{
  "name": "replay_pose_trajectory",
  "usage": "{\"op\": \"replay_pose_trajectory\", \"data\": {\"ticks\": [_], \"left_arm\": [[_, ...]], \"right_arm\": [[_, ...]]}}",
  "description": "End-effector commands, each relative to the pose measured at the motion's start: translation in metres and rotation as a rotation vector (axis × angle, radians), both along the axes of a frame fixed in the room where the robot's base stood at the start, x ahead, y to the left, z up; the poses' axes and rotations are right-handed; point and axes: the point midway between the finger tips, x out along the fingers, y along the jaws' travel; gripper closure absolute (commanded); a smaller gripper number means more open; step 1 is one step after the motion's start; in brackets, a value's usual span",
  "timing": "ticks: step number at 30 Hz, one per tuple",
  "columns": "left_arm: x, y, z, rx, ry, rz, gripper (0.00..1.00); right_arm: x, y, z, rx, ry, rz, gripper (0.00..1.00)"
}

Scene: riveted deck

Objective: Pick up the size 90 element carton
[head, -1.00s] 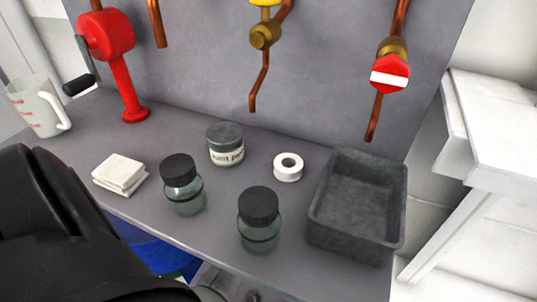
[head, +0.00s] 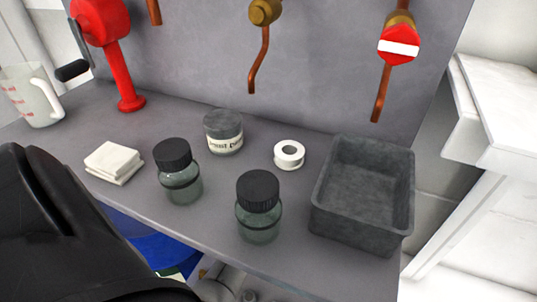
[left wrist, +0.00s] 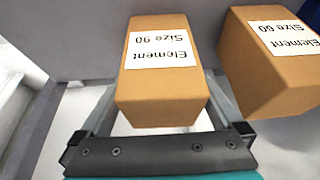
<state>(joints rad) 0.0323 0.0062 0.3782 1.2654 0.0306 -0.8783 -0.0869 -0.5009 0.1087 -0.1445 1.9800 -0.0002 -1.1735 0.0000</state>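The size 90 element carton (left wrist: 162,90) is a brown box with a white label that reads upside down in the left wrist view. My left gripper (left wrist: 164,95) is open, with one finger along each side of this carton. A gap shows beside the left finger; whether the right finger touches cannot be told. A second brown carton (left wrist: 265,80), its label seeming to read size 60, stands to the right. Neither carton shows in the head view, where only a black part of my left arm is visible. My right gripper is out of view.
A grey bench (head: 115,195) holds two dark-lidded jars (head: 180,180) (head: 258,215), a labelled jar (head: 224,140), a white tape roll (head: 289,155), folded cloths (head: 114,162), a jug (head: 32,95) and a grey bin (head: 325,208). A grey wall closes the back.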

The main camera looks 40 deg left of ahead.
Motion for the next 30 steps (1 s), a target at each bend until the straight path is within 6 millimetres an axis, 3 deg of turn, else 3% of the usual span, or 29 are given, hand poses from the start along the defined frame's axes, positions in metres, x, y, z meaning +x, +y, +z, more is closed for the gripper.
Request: {"op": "replay_pose_trajectory", "data": {"ticks": [2,22,30], "left_arm": [[0.0,0.0001,0.0001,0.0,0.0,0.0,0.09],[-0.0004,-0.0001,-0.0002,0.0,0.001,0.0,0.84],[-0.0002,0.0,0.0004,0.0,0.0,0.0,0.85]], "right_arm": [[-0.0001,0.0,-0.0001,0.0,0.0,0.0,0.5],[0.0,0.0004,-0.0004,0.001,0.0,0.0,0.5],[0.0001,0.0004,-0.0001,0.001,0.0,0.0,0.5]]}}
